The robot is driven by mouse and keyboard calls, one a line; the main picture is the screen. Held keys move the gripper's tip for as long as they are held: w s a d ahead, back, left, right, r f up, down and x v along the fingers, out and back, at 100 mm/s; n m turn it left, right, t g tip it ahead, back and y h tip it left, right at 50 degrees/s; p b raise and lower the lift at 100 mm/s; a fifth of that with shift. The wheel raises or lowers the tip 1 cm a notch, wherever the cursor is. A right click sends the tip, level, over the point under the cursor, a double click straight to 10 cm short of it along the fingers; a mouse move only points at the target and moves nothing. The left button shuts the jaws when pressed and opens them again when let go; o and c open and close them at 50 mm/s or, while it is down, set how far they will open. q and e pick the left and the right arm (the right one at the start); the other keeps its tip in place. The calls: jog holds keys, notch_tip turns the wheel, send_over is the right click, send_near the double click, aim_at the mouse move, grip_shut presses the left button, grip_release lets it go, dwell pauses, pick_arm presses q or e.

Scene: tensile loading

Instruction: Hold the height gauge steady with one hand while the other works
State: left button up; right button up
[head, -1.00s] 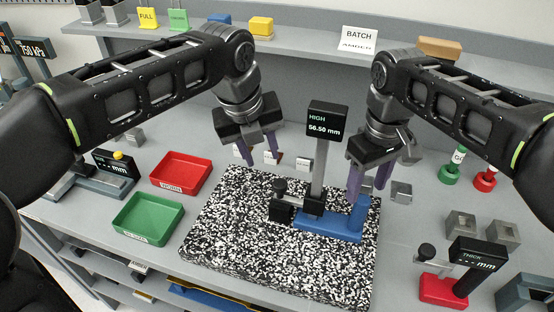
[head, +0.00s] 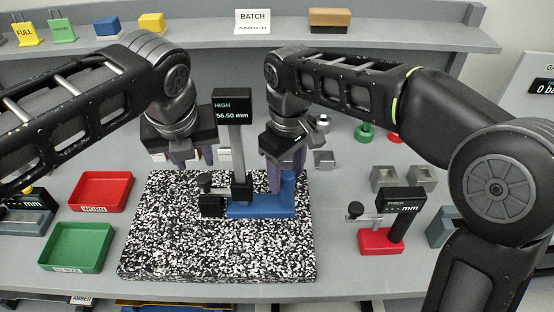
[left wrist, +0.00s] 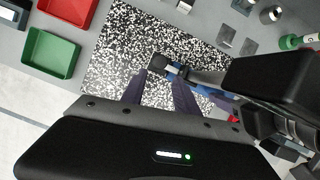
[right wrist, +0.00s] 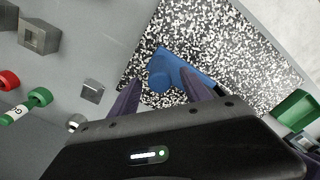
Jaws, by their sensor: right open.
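The height gauge has a blue base (head: 258,208), an upright grey column and a black display (head: 232,107) reading HIGH 56.50 mm. It stands upright on the black-and-white speckled plate (head: 170,255). My left gripper (head: 198,160) is open and empty, behind and left of the column. In the left wrist view its fingers (left wrist: 158,85) are apart over bare plate, beside the gauge's probe.
A red tray (head: 101,207) and a green tray (head: 108,247) lie left of the plate. A red thickness gauge (head: 380,240) and grey blocks (head: 400,178) stand to the right. A shelf (head: 200,49) with a BATCH card (head: 252,21) runs behind.

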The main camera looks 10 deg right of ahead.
jog(key=shift+f, duration=1.95)
jog(key=shift+c, duration=0.5)
grip_shut()
